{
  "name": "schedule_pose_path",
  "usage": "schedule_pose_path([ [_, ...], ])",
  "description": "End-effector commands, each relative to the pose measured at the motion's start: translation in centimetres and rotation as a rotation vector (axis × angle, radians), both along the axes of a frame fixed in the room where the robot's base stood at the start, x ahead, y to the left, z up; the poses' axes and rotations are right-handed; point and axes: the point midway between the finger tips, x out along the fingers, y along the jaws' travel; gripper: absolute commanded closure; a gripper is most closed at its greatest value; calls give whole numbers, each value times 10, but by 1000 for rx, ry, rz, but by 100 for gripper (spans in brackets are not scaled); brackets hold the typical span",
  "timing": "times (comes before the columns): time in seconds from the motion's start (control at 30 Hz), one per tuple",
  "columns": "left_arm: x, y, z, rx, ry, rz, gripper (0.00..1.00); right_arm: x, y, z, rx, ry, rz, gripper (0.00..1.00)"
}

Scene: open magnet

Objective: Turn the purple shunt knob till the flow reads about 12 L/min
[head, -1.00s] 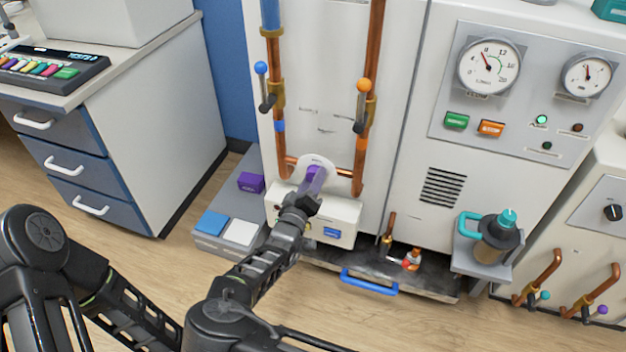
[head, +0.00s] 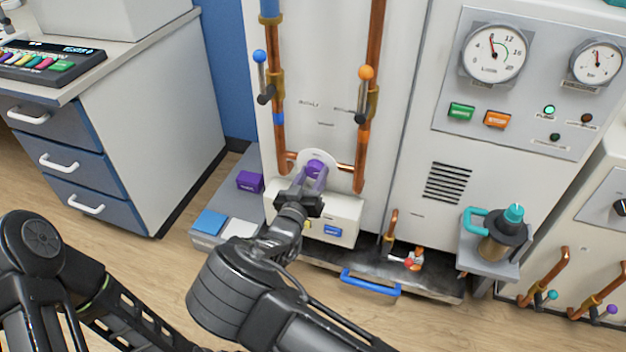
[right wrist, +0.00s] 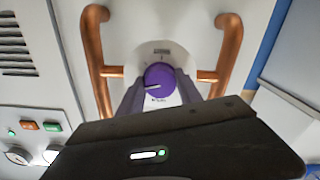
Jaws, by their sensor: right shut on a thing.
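The purple shunt knob (head: 316,169) sits on a round white plate between two copper pipes, and also shows in the right wrist view (right wrist: 160,76) with a pale pointer line towards the left. My right gripper (head: 310,184) is shut on the knob, one finger on each side; the fingers partly hide its sides. The flow gauge (head: 494,54) is at the upper right of the head view. Its needle points up and slightly left, near 8, short of the 12 mark. My left gripper is out of view; only parts of the left arm show.
Orange (head: 366,73) and blue (head: 259,57) valve handles stand on the pipes above the knob. A white box (head: 343,215) sits just below it. A blue-handled tray (head: 370,283) and a teal-handled jug (head: 499,235) are at lower right.

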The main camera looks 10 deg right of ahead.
Motion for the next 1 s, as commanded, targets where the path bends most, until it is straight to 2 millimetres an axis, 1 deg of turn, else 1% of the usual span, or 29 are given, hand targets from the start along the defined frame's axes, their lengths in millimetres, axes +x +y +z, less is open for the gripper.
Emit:
schedule_pose_path([
  [0.03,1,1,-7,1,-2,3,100,1,0,-2,40,-26,-1,99],
  [0.6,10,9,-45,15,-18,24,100,1,0,-2,484,-308,-1,99],
  [0.8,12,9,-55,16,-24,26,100,1,1,-1,595,-378,0,99],
  [1.0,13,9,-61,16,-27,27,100,1,1,1,658,-419,2,99],
])
